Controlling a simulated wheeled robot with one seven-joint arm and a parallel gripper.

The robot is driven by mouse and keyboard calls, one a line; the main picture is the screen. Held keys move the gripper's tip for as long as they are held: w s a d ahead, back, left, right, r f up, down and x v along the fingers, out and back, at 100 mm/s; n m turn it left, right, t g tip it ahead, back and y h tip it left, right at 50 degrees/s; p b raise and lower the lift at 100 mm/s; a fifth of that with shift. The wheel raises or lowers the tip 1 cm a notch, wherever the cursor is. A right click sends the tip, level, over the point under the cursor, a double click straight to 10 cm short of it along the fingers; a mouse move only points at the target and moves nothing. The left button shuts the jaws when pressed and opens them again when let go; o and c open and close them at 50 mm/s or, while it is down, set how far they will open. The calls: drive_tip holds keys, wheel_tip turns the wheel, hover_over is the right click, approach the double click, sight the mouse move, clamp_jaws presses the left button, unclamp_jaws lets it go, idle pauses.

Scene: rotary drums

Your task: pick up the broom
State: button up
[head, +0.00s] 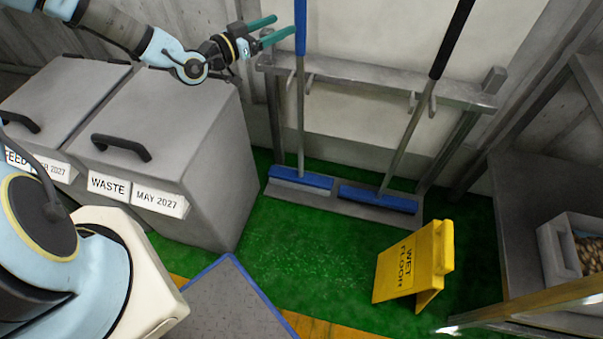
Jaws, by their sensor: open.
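Two brooms stand on a grey wall rack. The left broom has a blue upper handle (301,28), a grey lower shaft and a blue head (300,178) at the floor. The right broom has a black upper handle (452,40) and a blue head (378,197), and its handle slants up to the right. The tops of both handles are cut off. My gripper (285,26) is open, its two teal fingers pointing right. The fingertips appear just left of the left broom's blue handle; I cannot tell the gap in depth. Nothing shows between the fingers.
The rack (375,84) has hooks and a low ledge. Grey feed and waste bins (170,120) stand at left, below my arm. A yellow wet floor sign (408,262) stands on the green floor. A crate (570,255) sits at right.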

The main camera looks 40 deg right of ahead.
sight(295, 16)
drive_tip(key=d+p, duration=0.2)
drive_tip(key=d, duration=0.6)
drive_tip(key=shift+w+d+r, duration=0.1)
drive_tip(key=shift+d, duration=0.1)
drive_tip(key=shift+c, duration=0.3)
clamp_jaws()
drive_tip(key=shift+r, duration=0.1)
